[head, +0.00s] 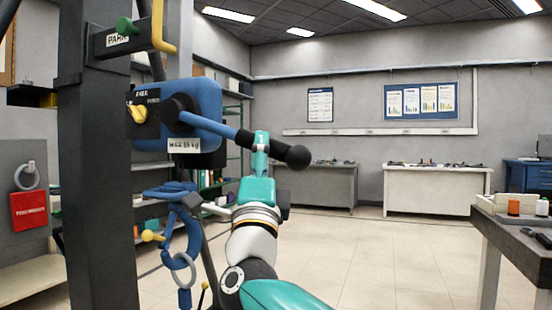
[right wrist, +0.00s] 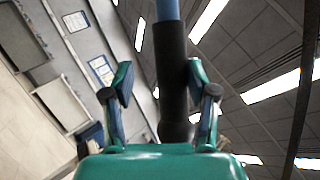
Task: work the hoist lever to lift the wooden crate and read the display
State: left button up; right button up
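The blue hoist body (head: 205,105) hangs beside a dark post, with a "MAX 15 kg" label and a yellow selector knob (head: 138,114). Its lever (head: 215,128) has a blue rod and a black grip, and slopes down to the right. My right gripper (head: 262,148) is at the lever's outer part, near the black end knob. In the right wrist view, the black grip (right wrist: 172,85) stands between the open fingers (right wrist: 160,76), close to the right finger, with a gap at the left one. My left gripper is out of view. I see neither the crate nor a lit display.
A blue hook with shackles (head: 183,235) hangs below the hoist. A yellow hook (head: 163,28) and a "PARK" label are above. A dark-topped table (head: 487,225) stands at the right with small items. Benches (head: 437,190) line the back wall. The middle floor is clear.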

jog(key=shift+s+f, duration=0.1)
jog(key=v, duration=0.7)
jog(key=shift+s+f, duration=0.25)
jog(key=shift+s, duration=0.1)
dwell(0.5)
